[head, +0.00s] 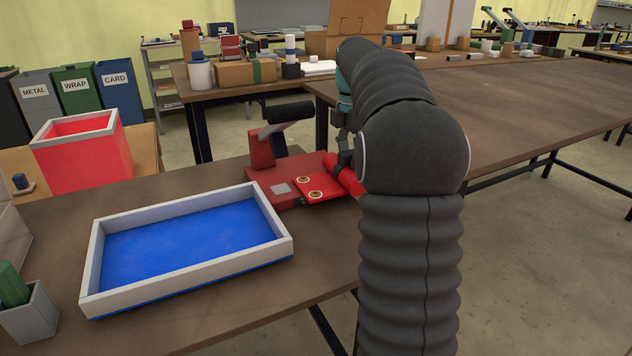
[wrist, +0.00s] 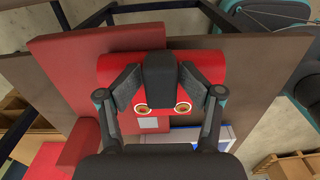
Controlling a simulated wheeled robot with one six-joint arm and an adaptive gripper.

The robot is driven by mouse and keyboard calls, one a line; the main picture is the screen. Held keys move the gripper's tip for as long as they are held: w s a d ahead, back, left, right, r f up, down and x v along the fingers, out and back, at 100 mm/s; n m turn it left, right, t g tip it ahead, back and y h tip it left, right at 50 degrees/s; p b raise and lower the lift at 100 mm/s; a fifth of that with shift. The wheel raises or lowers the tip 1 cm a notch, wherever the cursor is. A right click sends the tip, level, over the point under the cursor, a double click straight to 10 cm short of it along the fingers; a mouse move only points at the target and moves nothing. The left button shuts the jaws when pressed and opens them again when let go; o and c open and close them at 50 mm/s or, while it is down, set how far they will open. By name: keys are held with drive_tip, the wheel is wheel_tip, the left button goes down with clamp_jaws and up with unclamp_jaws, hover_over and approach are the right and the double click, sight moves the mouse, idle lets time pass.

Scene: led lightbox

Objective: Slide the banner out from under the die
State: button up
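The red banner (head: 325,185) has two brass eyelets and a rolled end. It lies on the base of a red press, beneath the raised lever with its black handle (head: 290,113). I cannot make out the die itself. My gripper (head: 344,155) is by the banner's rolled end, mostly hidden behind my arm. In the wrist view, the fingers (wrist: 160,78) are partly apart over the banner roll (wrist: 212,66), on either side of a black block. I cannot tell what that block is, or whether the fingers press on anything.
A white-rimmed tray (head: 190,278) with a blue floor stands at the table's front. A grey pot (head: 30,318) with green items stands at the left. A red bin (head: 85,150) is behind the table. Bare tabletop lies around the tray.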

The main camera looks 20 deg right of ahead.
drive_tip(key=shift+r, duration=0.1)
drive_tip(key=shift+r, duration=0.2)
wheel_tip(320, 180, up, 12)
drive_tip(key=shift+f, duration=0.25)
idle(0.3)
